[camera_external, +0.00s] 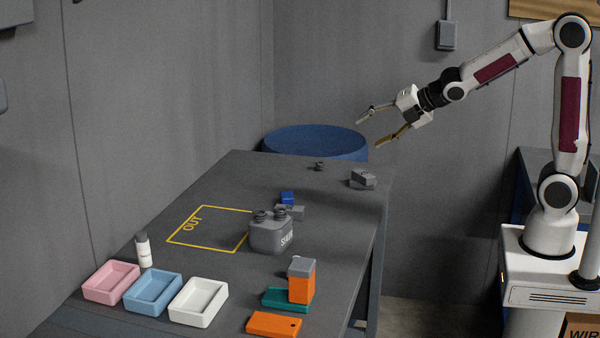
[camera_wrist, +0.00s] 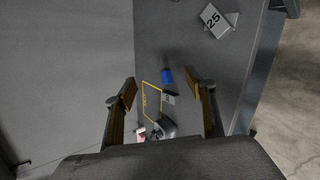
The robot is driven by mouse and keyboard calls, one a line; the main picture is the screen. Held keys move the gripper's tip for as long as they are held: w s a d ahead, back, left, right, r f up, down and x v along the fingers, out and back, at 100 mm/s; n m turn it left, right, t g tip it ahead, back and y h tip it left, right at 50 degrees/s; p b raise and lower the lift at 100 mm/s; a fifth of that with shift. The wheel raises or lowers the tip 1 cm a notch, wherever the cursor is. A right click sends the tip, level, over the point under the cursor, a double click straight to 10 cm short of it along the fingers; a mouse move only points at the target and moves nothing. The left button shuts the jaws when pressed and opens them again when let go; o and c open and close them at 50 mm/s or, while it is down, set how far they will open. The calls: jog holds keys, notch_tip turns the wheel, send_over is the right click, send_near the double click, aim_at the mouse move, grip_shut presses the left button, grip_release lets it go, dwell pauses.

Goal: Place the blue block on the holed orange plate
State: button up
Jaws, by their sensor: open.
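The small blue block (camera_external: 287,198) lies on the dark table near its middle, right of the yellow outline, beside a grey block (camera_external: 297,212). It also shows in the wrist view (camera_wrist: 166,76), between the fingers in the picture but well below them. The flat orange plate (camera_external: 270,323) with a small dark hole near its right end lies at the front of the table. I cannot make it out in the wrist view. My gripper (camera_external: 370,131) is open and empty, held high above the far right of the table, well away from the block and plate.
A grey labelled container (camera_external: 268,237) stands between block and plate. A teal plate (camera_external: 274,298) bears an orange block (camera_external: 302,288) with a grey block on top. Pink, blue and white trays (camera_external: 199,301) and a bottle (camera_external: 143,250) stand front left. Grey blocks (camera_external: 363,178) lie far right.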

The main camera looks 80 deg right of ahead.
jog(key=s+a+m+g+y, duration=0.1)
jog(key=s+a+m, duration=0.4)
jog(key=s+m, duration=0.5)
jog(key=s+a+f+m+g+y, duration=0.1)
jog(key=s+a+m+g, duration=0.3)
jog(key=s+m, duration=0.5)
jog(key=s+a, duration=0.2)
jog(key=s, duration=0.8)
jog(key=shift+s+m, duration=0.15)
jog(key=shift+m, duration=0.25)
jog(key=shift+o, duration=0.5)
jog(key=shift+a, duration=0.1)
